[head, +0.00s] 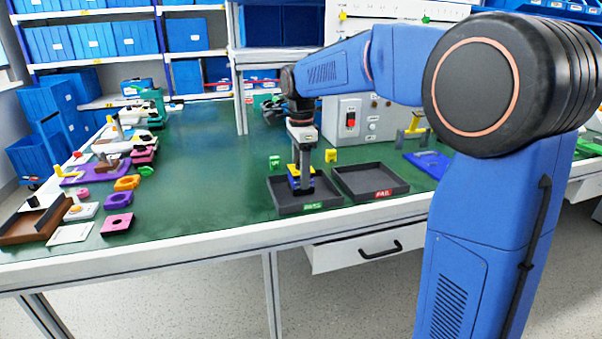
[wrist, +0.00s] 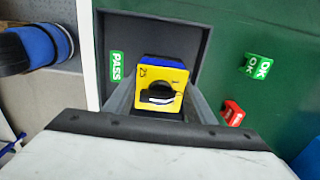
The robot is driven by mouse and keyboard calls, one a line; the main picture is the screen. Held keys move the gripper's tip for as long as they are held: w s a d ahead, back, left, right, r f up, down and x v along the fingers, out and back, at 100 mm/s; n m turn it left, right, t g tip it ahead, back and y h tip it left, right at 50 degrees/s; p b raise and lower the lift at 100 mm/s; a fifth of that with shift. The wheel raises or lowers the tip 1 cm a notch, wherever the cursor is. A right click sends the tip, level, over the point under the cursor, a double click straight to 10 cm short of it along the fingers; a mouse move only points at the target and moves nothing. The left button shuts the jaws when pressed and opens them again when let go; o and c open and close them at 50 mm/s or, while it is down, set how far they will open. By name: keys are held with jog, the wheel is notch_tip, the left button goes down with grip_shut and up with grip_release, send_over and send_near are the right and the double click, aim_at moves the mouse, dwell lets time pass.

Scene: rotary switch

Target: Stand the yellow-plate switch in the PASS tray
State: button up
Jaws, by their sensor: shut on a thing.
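The yellow-plate switch (wrist: 159,84) shows in the wrist view, with a yellow face, a black knob and a blue body behind the plate. My gripper (wrist: 160,105) is shut on it, with a finger on each side. In the head view my gripper (head: 305,184) points down over the PASS tray, and the switch (head: 292,170) shows there as a bit of yellow and blue. The PASS tray (head: 322,204) is dark grey with a green label and lies below the switch. I cannot tell whether the switch touches the tray floor.
The FAIL tray (head: 384,193) with a red label is just right of the PASS tray. A green block (head: 274,162) and a yellow block (head: 331,156) stand behind the trays. Many coloured parts lie on the left; the middle left of the green bench (head: 205,175) is clear.

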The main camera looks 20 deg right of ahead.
jog(key=o, duration=1.2)
jog(key=shift+f, duration=0.1)
notch_tip(320, 180, up, 12)
jog(key=shift+r, duration=0.15)
jog(key=s+d+f+n+t, duration=0.1)
jog(key=s+d+f+n, duration=0.1)
jog(key=s+f+n, duration=0.4)
jog(key=s+d+f+n+t, duration=0.2)
jog(key=s+f+n, duration=0.4)
jog(key=s, duration=1)
jog(key=s+d+f+n+t, duration=0.1)
jog(key=s+d+f+n, duration=0.2)
jog(key=s, duration=0.9)
notch_tip(320, 180, down, 5)
jog(key=n, duration=0.3)
jog(key=shift+t, duration=0.4)
jog(key=shift+r, duration=0.1)
